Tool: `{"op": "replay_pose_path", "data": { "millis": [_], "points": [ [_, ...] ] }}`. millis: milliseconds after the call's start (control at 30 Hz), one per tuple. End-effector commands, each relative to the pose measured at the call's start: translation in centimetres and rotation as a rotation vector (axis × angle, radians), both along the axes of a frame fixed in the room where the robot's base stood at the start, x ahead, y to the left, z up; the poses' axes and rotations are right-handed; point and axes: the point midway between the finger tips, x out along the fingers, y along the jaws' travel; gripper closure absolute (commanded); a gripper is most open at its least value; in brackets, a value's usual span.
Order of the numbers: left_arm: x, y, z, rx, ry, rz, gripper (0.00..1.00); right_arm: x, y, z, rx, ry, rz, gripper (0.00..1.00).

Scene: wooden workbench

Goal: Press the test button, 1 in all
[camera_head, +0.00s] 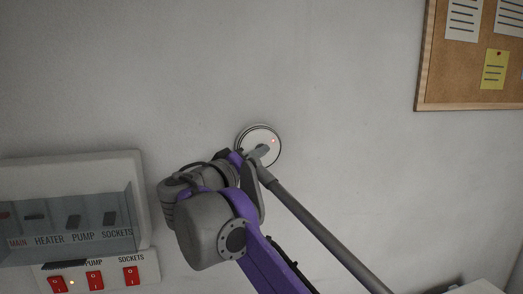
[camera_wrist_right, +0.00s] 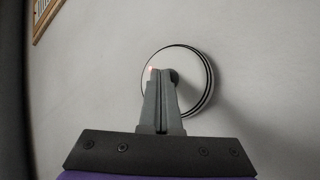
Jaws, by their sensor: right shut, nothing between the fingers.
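A round white device (camera_head: 272,153) with a dark ring and a small red light is fixed to the wall in the middle of the head view. It also shows in the right wrist view (camera_wrist_right: 188,62). The test button appears to be the dark round spot at its middle, partly hidden behind my fingers. My right gripper (camera_head: 263,150) is shut and empty, its fingertips in front of the device's middle. In the right wrist view its fingertips (camera_wrist_right: 160,72) overlap the device's face; I cannot tell whether they touch. My left gripper is not in view.
A breaker box (camera_head: 140,190) with a clear cover is on the wall at the left. Red switches (camera_head: 94,280) sit on a panel below it. A cork board (camera_head: 470,85) hangs at the upper right. The wall around the device is bare.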

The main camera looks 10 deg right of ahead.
Motion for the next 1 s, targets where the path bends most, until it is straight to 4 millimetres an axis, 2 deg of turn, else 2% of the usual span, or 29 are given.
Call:
{"op": "replay_pose_path", "data": {
  "millis": [233, 533, 833, 1000],
  "points": [
    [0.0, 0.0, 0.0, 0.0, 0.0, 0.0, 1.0, -0.2, 0.0, 0.0, 0.0, 0.0, 0.001, 1.0],
    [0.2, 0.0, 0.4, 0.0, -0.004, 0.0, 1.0, -1.5, 0.0, 0.0, 0.0, -0.001, 0.002, 1.0],
    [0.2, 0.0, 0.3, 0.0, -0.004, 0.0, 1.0, -1.6, 0.0, 0.0, 0.0, 0.0, 0.001, 1.0],
    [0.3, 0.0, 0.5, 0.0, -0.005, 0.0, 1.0, -2.8, -0.1, 0.0, 0.0, -0.001, 0.001, 1.0]
  ]
}}
